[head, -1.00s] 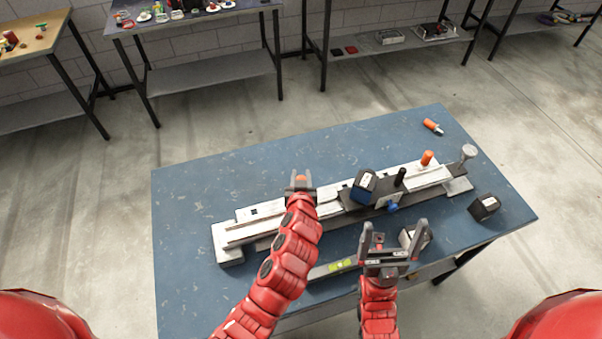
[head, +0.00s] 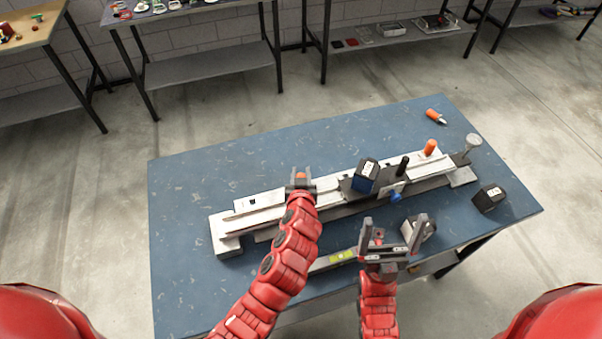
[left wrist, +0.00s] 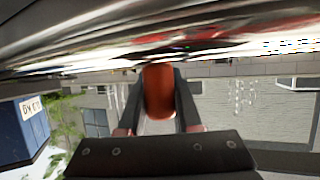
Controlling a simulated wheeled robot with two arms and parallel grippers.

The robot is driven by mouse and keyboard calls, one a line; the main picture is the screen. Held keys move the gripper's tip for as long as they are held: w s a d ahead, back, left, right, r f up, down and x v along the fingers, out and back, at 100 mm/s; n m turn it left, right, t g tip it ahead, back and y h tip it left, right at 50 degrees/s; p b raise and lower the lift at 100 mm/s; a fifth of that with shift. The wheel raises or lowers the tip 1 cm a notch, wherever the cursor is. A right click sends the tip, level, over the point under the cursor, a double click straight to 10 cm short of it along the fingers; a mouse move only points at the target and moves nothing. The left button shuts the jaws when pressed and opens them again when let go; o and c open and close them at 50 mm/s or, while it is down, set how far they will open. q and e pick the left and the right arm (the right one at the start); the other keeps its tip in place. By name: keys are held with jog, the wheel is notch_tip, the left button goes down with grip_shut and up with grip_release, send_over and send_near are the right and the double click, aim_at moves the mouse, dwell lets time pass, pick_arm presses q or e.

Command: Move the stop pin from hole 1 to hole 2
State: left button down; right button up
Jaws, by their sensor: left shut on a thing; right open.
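A long pale metal rail fixture (head: 222,240) lies across the blue table. My left gripper (head: 301,178) is over the middle-left of the rail, shut on an orange-handled pin, which I take for the stop pin. Its orange handle shows between the fingers in the left wrist view (left wrist: 158,92). Its lower end is hidden, so I cannot tell whether it sits in a hole. A dark square mark (head: 252,202) is on the rail to the left; neither hole is clearly visible. My right gripper (head: 393,232) is open and empty, in front of the rail.
On the rail's right part are a black-and-blue block (head: 365,175), a black knob (head: 404,165), a blue knob (head: 396,196) and another orange handle (head: 430,147). An orange-handled tool (head: 435,116), a black box (head: 488,198) and a level (head: 340,256) lie on the table (head: 185,290).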

pick_arm(q)
jog(key=c, duration=0.5)
grip_release()
jog(key=shift+s+b, duration=0.3)
jog(key=shift+s, duration=0.35)
jog(key=b+v, duration=0.3)
jog(key=v, duration=0.6)
jog(key=shift+s+d+r, duration=0.1)
jog(key=shift+s+r, duration=0.1)
jog(key=shift+s, duration=0.1)
jog(key=p+v, duration=0.4)
jog(key=v, duration=0.2)
jog(key=shift+s+r, duration=0.15)
jog(key=shift+r, duration=0.15)
